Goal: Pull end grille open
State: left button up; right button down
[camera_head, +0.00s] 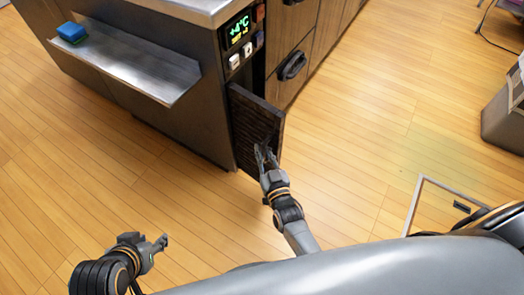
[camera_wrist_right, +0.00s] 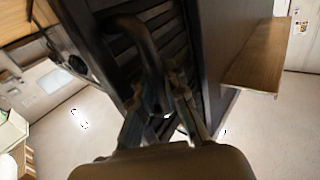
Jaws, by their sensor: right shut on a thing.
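The end grille (camera_head: 246,118) is a dark slatted panel at the corner of the metal counter, below the control display. It stands angled out from the cabinet, with a dark gap behind its top edge. My right gripper (camera_head: 266,152) is at the grille's front, shut on its handle. In the right wrist view the dark curved handle (camera_wrist_right: 146,42) runs down to the fingers (camera_wrist_right: 170,90), in front of the slats; the exact contact is hard to see. My left gripper (camera_head: 161,243) is low at the left, away from the counter, above the floor; its finger gap is unclear.
A metal shelf (camera_head: 130,62) with a blue block (camera_head: 71,32) juts from the counter front. The display (camera_head: 239,30) is above the grille. Wooden drawers (camera_head: 290,45) with a dark handle (camera_head: 292,66) lie behind it. The wooden floor (camera_head: 365,115) to the right is open.

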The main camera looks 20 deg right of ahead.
jog(key=shift+s+d+f, duration=0.2)
jog(key=shift+f, duration=0.05)
jog(key=c, duration=1.6)
grip_release()
jog(key=shift+c, duration=0.2)
jog(key=shift+r, duration=0.2)
jog(key=shift+s+a, duration=0.1)
jog(key=shift+s, duration=0.05)
jog(key=s, duration=1.1)
jog(key=shift+s+d, duration=0.25)
jog(key=shift+s, duration=0.1)
jog(key=shift+w, duration=0.1)
